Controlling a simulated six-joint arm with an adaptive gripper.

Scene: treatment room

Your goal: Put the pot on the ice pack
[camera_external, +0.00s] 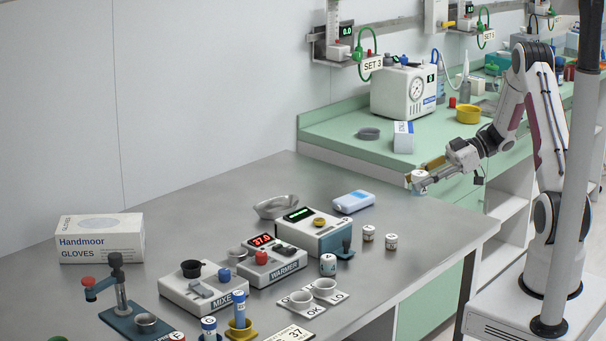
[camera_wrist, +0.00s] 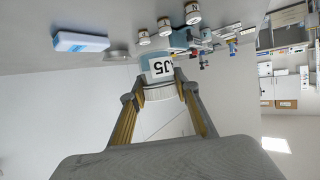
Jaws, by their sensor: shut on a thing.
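My gripper (camera_external: 420,181) is shut on a small pot (camera_external: 419,175), up in the air beyond the right side of the steel table. In the wrist view the pot (camera_wrist: 161,68) sits between the two fingers, with a white label upside down in the picture and a ribbed pale end facing the camera. The ice pack (camera_external: 353,201), a flat blue and white block, lies on the steel table to the left of and below my gripper. It also shows at the upper left of the wrist view (camera_wrist: 82,42), apart from the pot.
The table's right part (camera_external: 440,227) is clear. A green counter (camera_external: 345,129) runs behind.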

